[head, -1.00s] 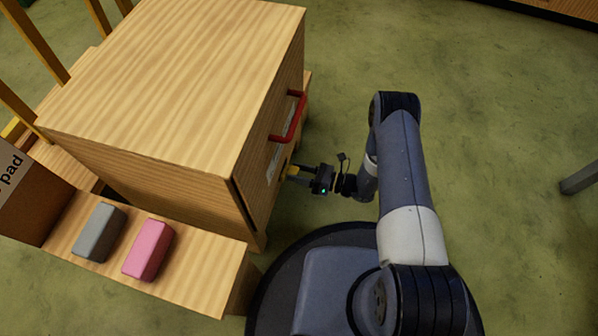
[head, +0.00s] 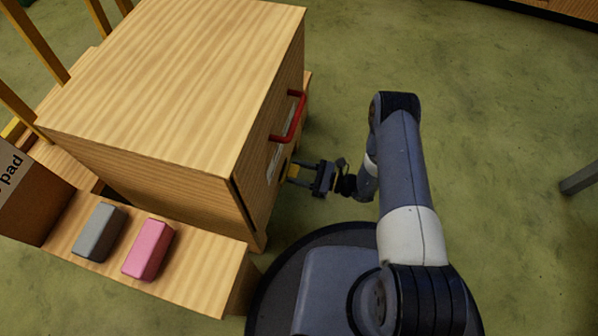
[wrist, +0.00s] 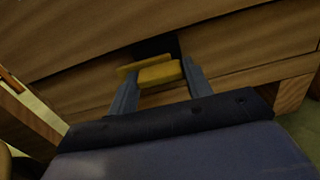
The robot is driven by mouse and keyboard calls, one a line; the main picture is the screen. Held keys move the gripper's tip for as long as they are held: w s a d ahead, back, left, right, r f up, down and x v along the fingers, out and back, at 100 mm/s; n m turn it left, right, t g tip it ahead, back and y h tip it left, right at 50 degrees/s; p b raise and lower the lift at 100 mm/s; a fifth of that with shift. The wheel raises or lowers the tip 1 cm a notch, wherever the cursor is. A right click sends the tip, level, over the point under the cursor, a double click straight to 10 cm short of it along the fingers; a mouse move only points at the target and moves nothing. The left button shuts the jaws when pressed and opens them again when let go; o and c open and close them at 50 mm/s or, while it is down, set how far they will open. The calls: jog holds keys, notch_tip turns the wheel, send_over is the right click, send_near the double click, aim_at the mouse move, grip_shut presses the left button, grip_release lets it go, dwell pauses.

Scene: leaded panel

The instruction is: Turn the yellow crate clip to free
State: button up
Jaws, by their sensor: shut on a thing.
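The yellow crate clip (wrist: 158,74) is on the front of the wooden crate, in front of a dark slot or plate in the wrist view. My gripper (wrist: 160,82) has one finger on each side of the clip and is shut on it. In the wrist view the gripper looks rolled relative to the wood seams. In the head view my gripper (head: 292,176) reaches the front face of the wooden crate (head: 180,75), below the red handle (head: 291,118). Only a sliver of the clip shows there; its exact angle is hard to tell.
A grey block (head: 99,232) and a pink block (head: 148,249) lie on a low wooden ledge (head: 205,272) at the lower left. A brown box marked "pad" (head: 28,195) stands left of them.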

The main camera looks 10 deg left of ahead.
jog(key=shift+n, duration=0.3)
jog(key=o, duration=1)
jog(key=d+p, duration=0.3)
jog(key=d, duration=0.7)
jog(key=shift+s+d, duration=0.4)
jog(key=a+b, duration=0.3)
jog(key=a, duration=0.7)
jog(key=shift+w+a, duration=0.4)
